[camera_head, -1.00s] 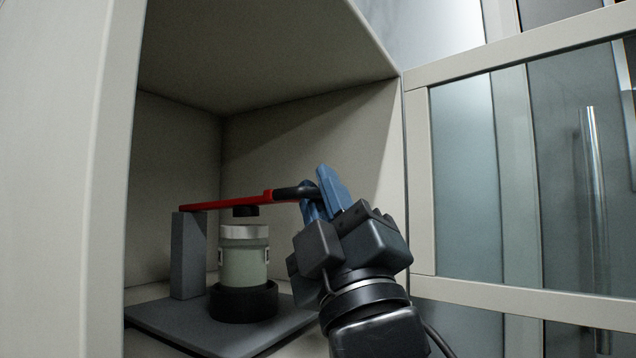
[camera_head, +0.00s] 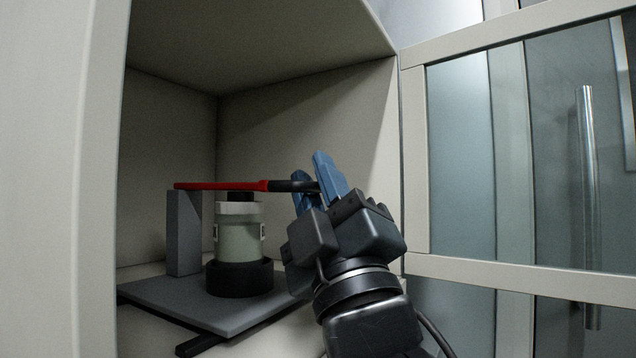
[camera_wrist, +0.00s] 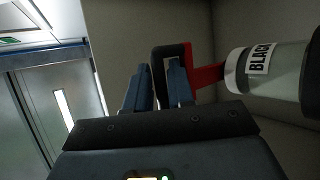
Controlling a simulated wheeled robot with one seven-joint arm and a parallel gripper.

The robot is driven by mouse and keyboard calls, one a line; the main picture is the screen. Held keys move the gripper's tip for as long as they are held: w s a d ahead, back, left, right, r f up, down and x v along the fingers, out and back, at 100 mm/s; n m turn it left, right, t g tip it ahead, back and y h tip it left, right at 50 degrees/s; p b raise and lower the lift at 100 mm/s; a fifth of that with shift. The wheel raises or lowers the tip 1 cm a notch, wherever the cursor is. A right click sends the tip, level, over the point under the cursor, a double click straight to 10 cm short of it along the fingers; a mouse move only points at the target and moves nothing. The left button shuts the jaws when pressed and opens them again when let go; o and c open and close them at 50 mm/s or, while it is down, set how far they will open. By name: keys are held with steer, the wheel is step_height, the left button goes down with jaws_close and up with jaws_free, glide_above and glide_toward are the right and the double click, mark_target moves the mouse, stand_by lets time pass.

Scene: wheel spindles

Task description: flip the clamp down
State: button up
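The clamp is a red bar (camera_head: 222,186) with a black handle (camera_head: 289,186). It lies nearly level from the top of a grey post across a jar (camera_head: 239,238). Its black pad (camera_head: 240,197) meets the jar's pale lid, as far as I can see. My gripper (camera_head: 318,180) has its two blue fingers on either side of the handle end. In the wrist view the black handle (camera_wrist: 158,72) fills the gap between the fingers (camera_wrist: 158,92), and the jar with a black-lettered label (camera_wrist: 262,62) is at the right.
The jar stands in a black ring holder (camera_head: 239,279) on a grey base plate (camera_head: 185,303), beside the grey post (camera_head: 184,232). All this is inside a beige cabinet. The cabinet wall (camera_head: 85,180) is close at left, and an open glass-paned door (camera_head: 415,170) is at right.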

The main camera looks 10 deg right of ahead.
steer(key=shift+s+f, duration=0.15)
steer(key=shift+f, duration=0.1)
steer(key=shift+v, duration=1.05)
steer(key=s+d+p, duration=0.3)
steer(key=s+p, duration=0.4)
steer(key=s, duration=0.4)
steer(key=shift+s, duration=0.4)
steer(key=shift+f, duration=0.1)
